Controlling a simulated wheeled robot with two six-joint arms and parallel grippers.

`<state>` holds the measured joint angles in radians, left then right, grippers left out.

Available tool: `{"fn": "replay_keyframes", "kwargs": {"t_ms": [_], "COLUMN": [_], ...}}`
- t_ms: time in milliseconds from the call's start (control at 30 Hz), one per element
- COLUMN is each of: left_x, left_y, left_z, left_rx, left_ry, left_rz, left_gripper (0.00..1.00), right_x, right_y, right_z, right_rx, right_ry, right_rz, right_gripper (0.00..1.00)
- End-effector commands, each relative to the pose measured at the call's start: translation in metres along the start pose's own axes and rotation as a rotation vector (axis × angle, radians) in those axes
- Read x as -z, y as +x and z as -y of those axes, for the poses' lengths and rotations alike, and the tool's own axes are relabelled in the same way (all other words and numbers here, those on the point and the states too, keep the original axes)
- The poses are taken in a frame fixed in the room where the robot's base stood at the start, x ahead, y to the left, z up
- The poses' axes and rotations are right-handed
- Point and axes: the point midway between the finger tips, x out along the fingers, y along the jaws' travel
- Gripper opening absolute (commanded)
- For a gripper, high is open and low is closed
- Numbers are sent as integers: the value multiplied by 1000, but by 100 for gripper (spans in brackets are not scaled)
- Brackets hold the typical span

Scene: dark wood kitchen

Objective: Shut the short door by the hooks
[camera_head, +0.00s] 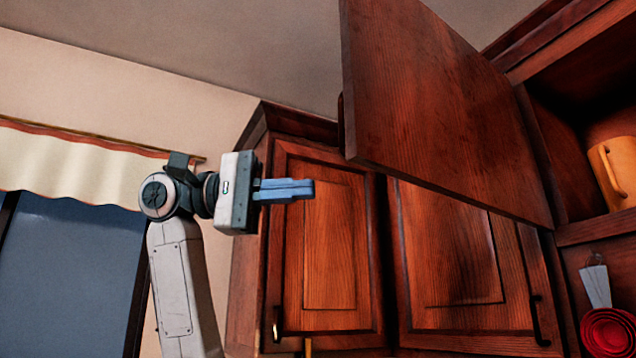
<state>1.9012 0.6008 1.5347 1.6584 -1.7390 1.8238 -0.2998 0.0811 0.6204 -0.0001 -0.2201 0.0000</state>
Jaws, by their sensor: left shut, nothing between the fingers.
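The short door (430,105) is a dark red wood panel high in the head view. It stands open, swung out from the cabinet at the upper right, and part of its dark handle (341,122) shows at its left edge. The hooks (593,262) seem to be at the lower right, partly hidden by what hangs there. My left gripper (312,189) is shut and empty. It points right, below and left of the open door's lower left corner, apart from it in the picture. My right gripper is not in view.
Two closed cabinet doors (330,250) fill the middle, with dark handles low down. An open shelf at the right holds an orange mug (612,172). Red round utensils (608,332) hang below it. A curtained window (65,255) is at the left.

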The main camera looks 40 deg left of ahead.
Motion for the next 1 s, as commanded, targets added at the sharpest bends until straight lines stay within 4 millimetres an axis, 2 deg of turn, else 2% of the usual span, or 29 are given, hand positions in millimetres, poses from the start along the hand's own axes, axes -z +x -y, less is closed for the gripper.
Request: {"fn": "replay_keyframes", "kwargs": {"t_ms": [400, 633, 1000], "left_x": [-2, -24, -28], "left_y": [87, 106, 110], "left_z": [-5, -2, 0], "left_rx": [2, 0, -1], "left_ry": [3, 2, 1], "left_rz": [2, 0, -2], "left_gripper": [0, 0, 0], "right_x": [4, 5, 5], "right_y": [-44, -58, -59], "right_z": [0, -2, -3], "right_rx": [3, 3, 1], "right_ry": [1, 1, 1], "right_rz": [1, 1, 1], "right_gripper": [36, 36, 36]}}
